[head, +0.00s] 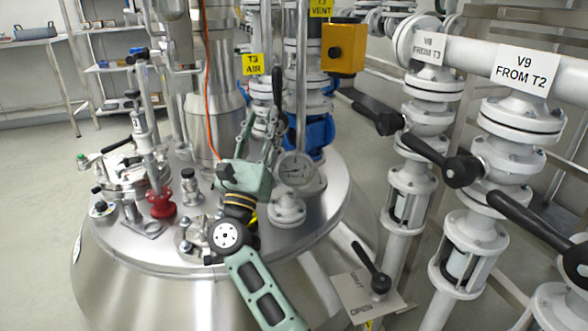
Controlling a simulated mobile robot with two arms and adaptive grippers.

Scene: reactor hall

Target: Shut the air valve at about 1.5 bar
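The yellow T3 AIR tag (253,64) hangs over the steel tank lid in the head view. Just right of it, a black valve lever (278,88) stands about upright on the air line. My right gripper (270,117) reaches up from below, with its green fingers at the lower end of this lever. The fingers overlap the valve and pipework, so I cannot tell whether they grip it. A round pressure gauge (297,168) sits right of the gripper; its reading is too small to make out. My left gripper is not in view.
The tank lid (330,213) carries a red fitting (161,203) and other ports. A yellow box (344,47) and blue valve body (318,133) stand behind the gauge. White pipes with black levers (462,165) crowd the right. Floor (40,190) is clear at left.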

